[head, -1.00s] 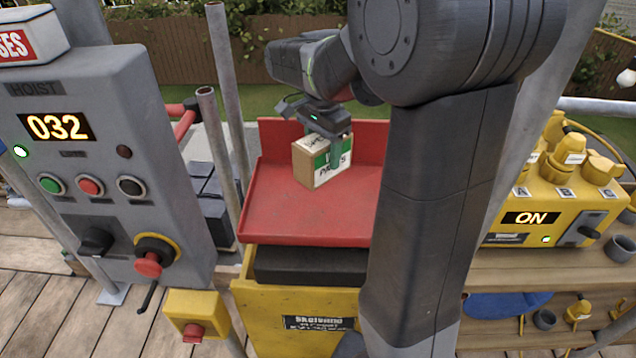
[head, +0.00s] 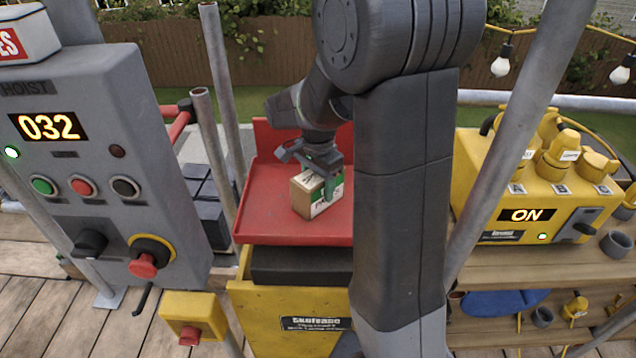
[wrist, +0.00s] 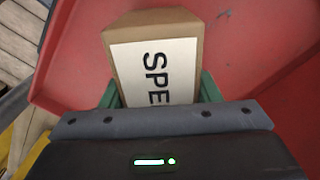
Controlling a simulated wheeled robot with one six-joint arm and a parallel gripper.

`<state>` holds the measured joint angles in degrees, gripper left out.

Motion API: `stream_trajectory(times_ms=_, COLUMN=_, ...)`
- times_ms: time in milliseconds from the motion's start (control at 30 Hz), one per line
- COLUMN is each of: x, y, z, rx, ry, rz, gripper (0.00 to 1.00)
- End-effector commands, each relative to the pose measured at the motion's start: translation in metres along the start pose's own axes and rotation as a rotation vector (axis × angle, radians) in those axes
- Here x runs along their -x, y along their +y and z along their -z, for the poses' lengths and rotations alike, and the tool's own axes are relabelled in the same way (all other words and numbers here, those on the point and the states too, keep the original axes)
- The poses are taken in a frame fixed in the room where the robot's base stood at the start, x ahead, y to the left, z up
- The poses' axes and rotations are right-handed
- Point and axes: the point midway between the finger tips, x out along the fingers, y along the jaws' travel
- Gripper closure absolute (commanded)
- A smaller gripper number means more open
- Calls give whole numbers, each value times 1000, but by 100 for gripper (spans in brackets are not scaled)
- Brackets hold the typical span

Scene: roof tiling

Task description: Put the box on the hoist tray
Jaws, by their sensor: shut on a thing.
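My arm hides the tray's right part in the head view.
A grey hoist panel (head: 80,160) reading 032 stands at the left, with upright poles (head: 215,110) between it and the tray. A yellow unit (head: 545,195) showing ON sits on a wooden bench at the right. A yellow base (head: 270,315) is below the tray.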

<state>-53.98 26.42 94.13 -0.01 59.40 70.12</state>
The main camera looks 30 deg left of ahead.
Motion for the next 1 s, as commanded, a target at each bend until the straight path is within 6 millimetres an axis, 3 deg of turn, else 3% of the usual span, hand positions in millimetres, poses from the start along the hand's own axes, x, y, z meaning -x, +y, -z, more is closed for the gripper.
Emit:
stream_trajectory(times_ms=100, x=-3, y=0, z=0, rx=0, ry=0, rz=0, gripper=77)
stream_trajectory(times_ms=133, x=-4, y=0, z=0, rx=0, ry=0, rz=0, gripper=42)
stream_trajectory(times_ms=233, x=-3, y=0, z=0, rx=0, ry=0, rz=0, gripper=22)
stream_trajectory(times_ms=633, x=6, y=0, z=0, rx=0, ry=1, rz=1, gripper=22)
stream_trajectory(times_ms=1000, x=80, y=-1, z=0, rx=0, ry=2, rz=4, gripper=22)
